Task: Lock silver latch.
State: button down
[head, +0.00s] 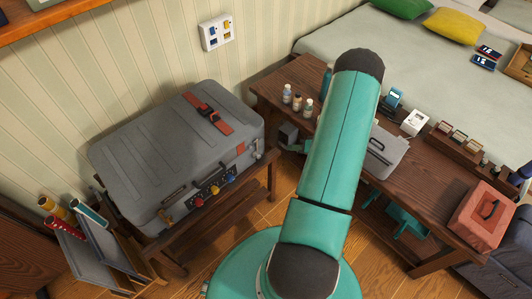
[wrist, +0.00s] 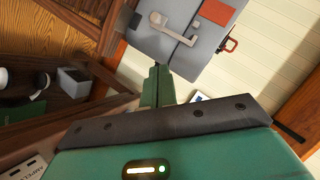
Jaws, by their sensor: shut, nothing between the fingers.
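The silver latch (wrist: 176,32) is on a side face of the grey suitcase (wrist: 222,58) in the wrist view. It is a pale bar with a rounded end, lying across the dark seam. In the head view the suitcase (head: 150,150) is closed on a wooden stand, and a small pale part (head: 258,146) at its right end may be this latch. My gripper (wrist: 157,86) is shut and empty, pointing toward the suitcase below the latch, apparently apart from it. In the head view my arm crosses the middle, and the fingertips cannot be made out clearly.
A rack with rolled tubes (head: 90,212) is at lower left. Wooden floor shows between stand and desk. A small grey box (wrist: 74,81) is left in the wrist view.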

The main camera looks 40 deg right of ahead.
jog(key=shift+w+a, duration=0.15)
send_near(257, 153)
jog(key=w, duration=0.3)
jog(key=shift+w+a+f, duration=0.15)
jog(key=shift+a+f, duration=0.25)
jog(key=shift+f, duration=0.15)
jog(key=shift+w+a+f, duration=0.2)
jog(key=shift+a+f, duration=0.25)
jog(key=shift+f, duration=0.05)
jog(key=a, duration=0.3)
jog(key=shift+d+r, duration=0.1)
jog(key=shift+d, duration=0.05)
